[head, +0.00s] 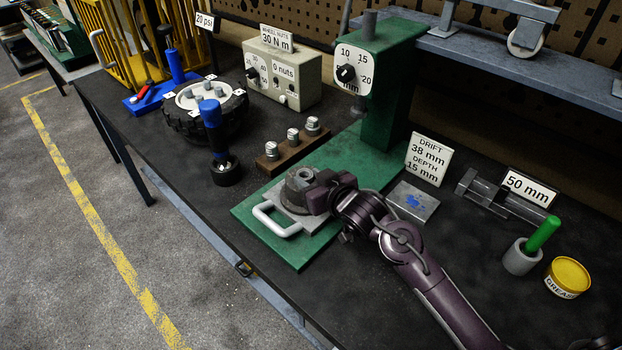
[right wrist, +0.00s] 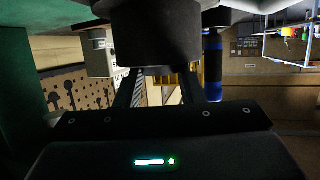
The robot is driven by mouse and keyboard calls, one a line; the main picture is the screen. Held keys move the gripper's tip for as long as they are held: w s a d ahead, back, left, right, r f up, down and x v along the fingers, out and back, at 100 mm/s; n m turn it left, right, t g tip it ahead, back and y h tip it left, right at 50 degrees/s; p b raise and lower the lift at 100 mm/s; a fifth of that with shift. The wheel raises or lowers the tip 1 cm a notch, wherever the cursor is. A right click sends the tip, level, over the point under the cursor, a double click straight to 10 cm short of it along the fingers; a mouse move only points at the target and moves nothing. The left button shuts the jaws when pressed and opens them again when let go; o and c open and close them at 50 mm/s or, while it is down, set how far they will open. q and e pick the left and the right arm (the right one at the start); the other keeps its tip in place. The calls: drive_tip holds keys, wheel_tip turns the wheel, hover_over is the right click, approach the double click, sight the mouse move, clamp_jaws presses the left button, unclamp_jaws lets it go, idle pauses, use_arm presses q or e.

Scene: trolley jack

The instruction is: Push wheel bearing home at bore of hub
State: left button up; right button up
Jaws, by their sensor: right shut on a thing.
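The dark grey hub (head: 297,190) stands on a metal slide plate (head: 312,218) with a pale handle, on the green base of the press (head: 385,90). A round piece with a dark hole shows at the hub's top; I cannot tell whether it is the bearing. My right gripper (head: 318,197) is at the hub's right side, shut on it. In the right wrist view the fingers (right wrist: 162,88) reach up to a dark round body, the hub (right wrist: 155,38). The press head is behind the hub, with its dial facing me. My left gripper is out of view.
A wooden block (head: 293,148) with several metal drifts stands left of the press. A blue-handled tool (head: 212,125) and a tyre (head: 205,115) are farther left. A drift card (head: 428,160), a metal plate (head: 413,203), a grey cup (head: 522,257) and grease tin (head: 567,277) are right.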

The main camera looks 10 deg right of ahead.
drive_tip(key=o, duration=0.9)
drive_tip(key=shift+s+f, duration=0.1)
drive_tip(key=shift+f, duration=0.1)
drive_tip(key=shift+o, duration=0.9)
drive_tip(key=shift+f, duration=0.15)
drive_tip(key=shift+s, duration=0.3)
drive_tip(key=b+v, duration=0.1)
drive_tip(key=v, duration=0.6)
drive_tip(key=shift+d+r, duration=0.15)
drive_tip(key=shift+r, duration=0.35)
